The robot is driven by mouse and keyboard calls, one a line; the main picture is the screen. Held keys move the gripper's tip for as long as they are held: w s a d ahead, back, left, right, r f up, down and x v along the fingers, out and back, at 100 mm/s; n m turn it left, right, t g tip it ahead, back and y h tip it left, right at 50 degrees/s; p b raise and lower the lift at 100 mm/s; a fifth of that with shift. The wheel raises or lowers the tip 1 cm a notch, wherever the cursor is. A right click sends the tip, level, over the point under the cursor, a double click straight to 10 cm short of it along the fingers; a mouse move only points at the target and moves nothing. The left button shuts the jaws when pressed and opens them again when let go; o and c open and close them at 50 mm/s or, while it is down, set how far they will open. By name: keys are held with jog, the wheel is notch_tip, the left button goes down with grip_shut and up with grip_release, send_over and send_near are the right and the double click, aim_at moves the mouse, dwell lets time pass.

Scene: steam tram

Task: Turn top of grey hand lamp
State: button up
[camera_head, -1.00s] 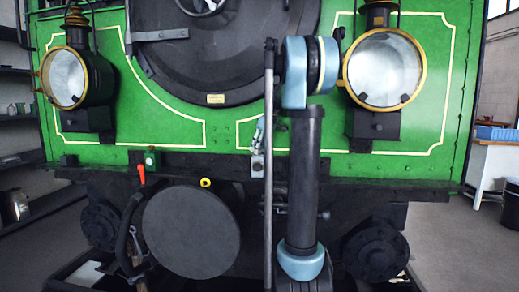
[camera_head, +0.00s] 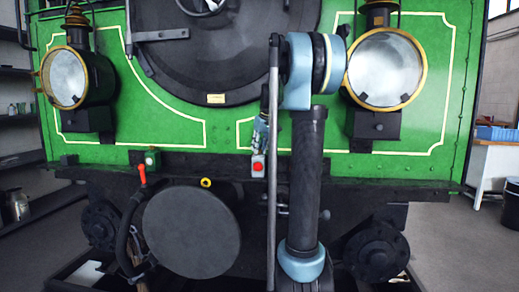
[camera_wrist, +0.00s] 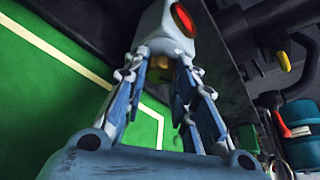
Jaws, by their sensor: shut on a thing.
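The grey hand lamp (camera_head: 258,167) is a small pale grey body with a red lens, in front of the black beam below the green tram front. In the wrist view the lamp (camera_wrist: 158,28) is at the top, with its red lens facing up and right. My gripper (camera_wrist: 164,62) is shut on the end of the lamp nearest to it. In the head view my gripper (camera_head: 260,136) is above the lamp, pointing down. The gripped part is mostly hidden behind the fingers.
Two brass-rimmed headlamps (camera_head: 385,68) (camera_head: 64,77) flank the black round door. A red-handled tap (camera_head: 142,173) and a round dark buffer disc (camera_head: 191,232) are left of the lamp. A yellow knob (camera_wrist: 284,61) shows in the wrist view.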

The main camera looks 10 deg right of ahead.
jog(key=shift+a+m+h, duration=0.15)
jog(key=shift+m+h, duration=0.65)
jog(key=shift+m, duration=1)
jog(key=o, duration=1.1)
jog(key=shift+s+r, duration=0.1)
jog(key=v, duration=1.1)
jog(key=shift+s+r, duration=0.25)
jog(key=shift+r, duration=0.1)
